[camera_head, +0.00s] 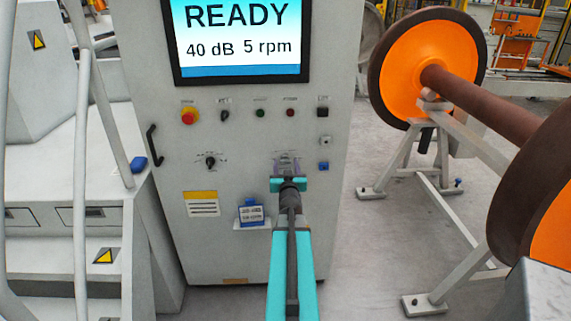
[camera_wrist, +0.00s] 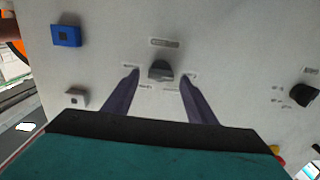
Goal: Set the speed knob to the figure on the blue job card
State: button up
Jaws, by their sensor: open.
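A dark knob (camera_wrist: 160,70) on the grey cabinet sits between the spread fingertips of my gripper (camera_wrist: 160,75) in the wrist view, with a gap on both sides. In the head view my gripper (camera_head: 287,163) is at the panel's lower right and hides this knob. A second black knob (camera_head: 210,160) is left of it, and also shows at the right of the wrist view (camera_wrist: 304,95). Knob labels are too small to read. The screen (camera_head: 240,38) reads READY, 40 dB, 5 rpm.
A red button (camera_head: 189,116) and several small controls line the panel above. A blue button (camera_head: 323,166) and a white one (camera_head: 325,141) are close to the right of my gripper. An orange wheelset (camera_head: 424,67) on a stand is at the right; steps with rails are at the left.

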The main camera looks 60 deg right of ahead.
jog(key=shift+w+d, duration=0.45)
jog(key=shift+d, duration=0.15)
jog(key=c, duration=1.1)
